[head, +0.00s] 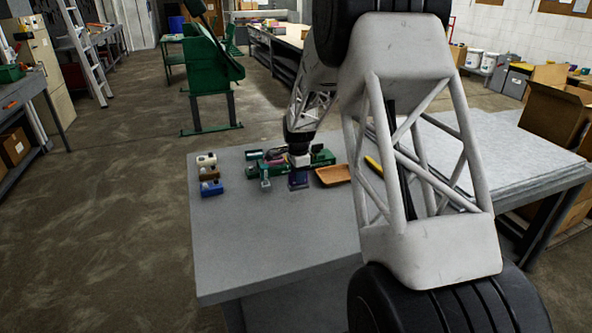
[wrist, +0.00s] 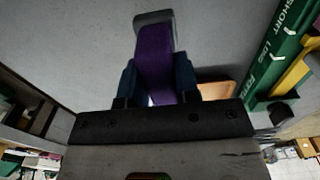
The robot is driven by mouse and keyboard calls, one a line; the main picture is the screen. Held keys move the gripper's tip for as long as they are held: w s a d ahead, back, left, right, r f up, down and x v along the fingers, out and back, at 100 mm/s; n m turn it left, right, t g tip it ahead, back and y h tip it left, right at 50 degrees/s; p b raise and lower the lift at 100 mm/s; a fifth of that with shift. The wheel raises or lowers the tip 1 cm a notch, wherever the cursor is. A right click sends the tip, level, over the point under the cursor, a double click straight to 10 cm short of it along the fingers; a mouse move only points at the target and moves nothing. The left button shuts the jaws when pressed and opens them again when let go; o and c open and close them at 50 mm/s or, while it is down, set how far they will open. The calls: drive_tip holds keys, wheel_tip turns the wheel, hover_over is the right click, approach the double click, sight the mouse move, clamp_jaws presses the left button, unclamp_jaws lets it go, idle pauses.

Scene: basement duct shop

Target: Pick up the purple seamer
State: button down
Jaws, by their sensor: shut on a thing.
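The purple seamer (wrist: 155,55) shows in the wrist view between the two blue fingers of my gripper (wrist: 157,82), which is shut on it. Its far end is grey and the near end is hidden by the gripper body. In the head view my gripper (head: 299,162) points down over the grey table, with the dark purple seamer (head: 298,180) below it. I cannot tell whether the seamer is touching the tabletop.
A green rack with lettering (wrist: 283,50) stands close on the right in the wrist view. On the grey table (head: 270,240) lie an orange-brown tray (head: 333,176) to the right and several small tools, including a blue one (head: 211,188), at left. The table's front is clear.

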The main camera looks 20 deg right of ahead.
drive_tip(key=s+a, duration=0.1)
drive_tip(key=s, duration=0.6)
drive_tip(key=shift+s+a+r, duration=0.15)
drive_tip(key=shift+s+r, duration=0.1)
drive_tip(key=shift+r, duration=0.15)
drive_tip(key=c, duration=1.5)
unclamp_jaws()
drive_tip(key=shift+c, duration=1.3)
drive_tip(key=w+r, duration=0.3)
drive_tip(key=w, duration=0.7)
drive_tip(key=w+a+r, duration=0.1)
drive_tip(key=w+r, duration=0.2)
drive_tip(key=w, duration=0.6)
drive_tip(key=w+a+r, duration=0.1)
drive_tip(key=w+r, duration=0.2)
drive_tip(key=w, duration=0.7)
drive_tip(key=shift+w+a+r, duration=0.15)
drive_tip(key=shift+w, duration=0.15)
